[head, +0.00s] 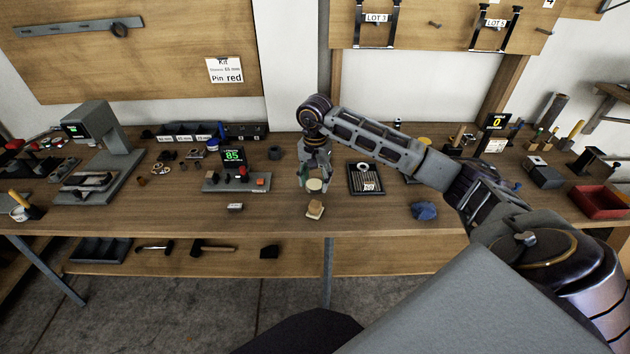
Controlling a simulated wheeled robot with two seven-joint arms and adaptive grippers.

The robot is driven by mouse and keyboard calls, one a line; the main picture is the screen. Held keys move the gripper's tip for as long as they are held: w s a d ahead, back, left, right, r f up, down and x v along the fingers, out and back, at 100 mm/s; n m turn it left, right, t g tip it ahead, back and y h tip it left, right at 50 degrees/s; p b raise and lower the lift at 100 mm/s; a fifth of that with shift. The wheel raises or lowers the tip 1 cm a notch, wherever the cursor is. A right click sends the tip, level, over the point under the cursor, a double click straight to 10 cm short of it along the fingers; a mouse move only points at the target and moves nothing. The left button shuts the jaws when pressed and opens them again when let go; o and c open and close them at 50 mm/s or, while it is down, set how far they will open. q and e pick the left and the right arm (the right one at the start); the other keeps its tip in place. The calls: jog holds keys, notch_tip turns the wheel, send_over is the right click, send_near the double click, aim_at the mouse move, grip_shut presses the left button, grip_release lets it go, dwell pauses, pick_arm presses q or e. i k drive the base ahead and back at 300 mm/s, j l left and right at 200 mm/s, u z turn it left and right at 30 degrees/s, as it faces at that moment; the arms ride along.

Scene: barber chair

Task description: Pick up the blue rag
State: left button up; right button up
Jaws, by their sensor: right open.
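The blue rag (424,211) lies crumpled on the wooden workbench (370,217), near its front edge and right of the middle. My right arm reaches in from the right and passes behind the rag in the picture. My right gripper (314,182) points down over the bench, well to the left of the rag and apart from it. It is open. A small pale round piece (314,186) shows at its fingertips; I cannot tell whether they touch. My left gripper is not in view.
A small tan block (315,208) sits just in front of the right gripper. A dark tray with a striped pad (365,178) lies between gripper and rag. A display stand (235,175) is on the left and a red bin (599,202) far right. Bench around the rag is clear.

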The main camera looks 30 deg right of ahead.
aim_at(424, 210)
jog(key=z, duration=2.05)
